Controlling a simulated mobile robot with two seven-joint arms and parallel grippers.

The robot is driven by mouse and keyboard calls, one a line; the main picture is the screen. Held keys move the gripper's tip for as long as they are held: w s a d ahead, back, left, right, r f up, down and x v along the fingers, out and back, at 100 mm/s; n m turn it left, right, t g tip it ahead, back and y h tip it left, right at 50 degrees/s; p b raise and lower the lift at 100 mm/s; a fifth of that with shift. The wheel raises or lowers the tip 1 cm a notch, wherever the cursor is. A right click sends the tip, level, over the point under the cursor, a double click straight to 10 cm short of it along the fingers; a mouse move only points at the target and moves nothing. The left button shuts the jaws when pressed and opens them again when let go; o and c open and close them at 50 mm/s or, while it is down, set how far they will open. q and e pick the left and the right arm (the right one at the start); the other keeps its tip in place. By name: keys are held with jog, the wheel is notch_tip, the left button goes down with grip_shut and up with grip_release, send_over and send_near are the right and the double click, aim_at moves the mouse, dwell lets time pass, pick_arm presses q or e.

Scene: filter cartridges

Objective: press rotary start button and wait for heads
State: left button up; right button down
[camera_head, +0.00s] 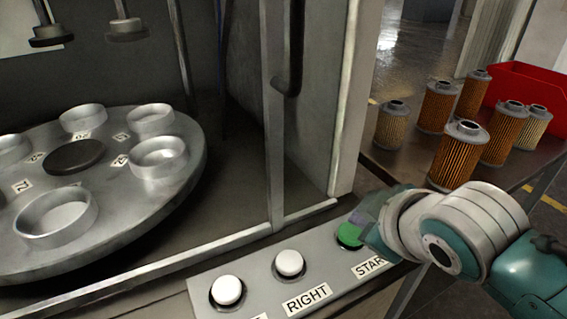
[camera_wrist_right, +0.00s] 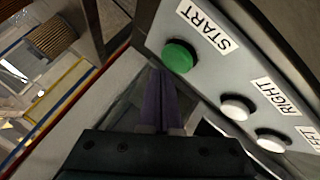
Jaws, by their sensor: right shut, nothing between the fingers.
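The green START button (camera_head: 349,235) sits at the right end of the grey control panel (camera_head: 250,266); it also shows in the right wrist view (camera_wrist_right: 180,56). My right gripper (camera_head: 366,218) is at the button's right side in the head view, its fingertips partly hidden by my wrist. In the right wrist view the purple fingers (camera_wrist_right: 160,98) are shut and empty, just below the button; I cannot tell if they touch it. The rotary table (camera_head: 125,208) carries several empty ring holders, and heads (camera_head: 50,34) hang above it. My left gripper is not in view.
Two white buttons stand beside START, one labelled RIGHT (camera_head: 290,263) and another (camera_head: 227,290) further left. Several filter cartridges (camera_head: 459,155) and a red bin (camera_head: 527,88) stand on a side table at the right. A machine frame post (camera_head: 273,150) rises behind the panel.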

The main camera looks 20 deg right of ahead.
jog(key=shift+f, duration=0.2)
jog(key=shift+f, duration=0.25)
dwell(0.6)
jog(key=shift+f+b, duration=0.45)
jog(key=shift+f, duration=0.1)
dwell(0.3)
jog(key=shift+r+p, duration=1)
jog(key=shift+p, duration=0.2)
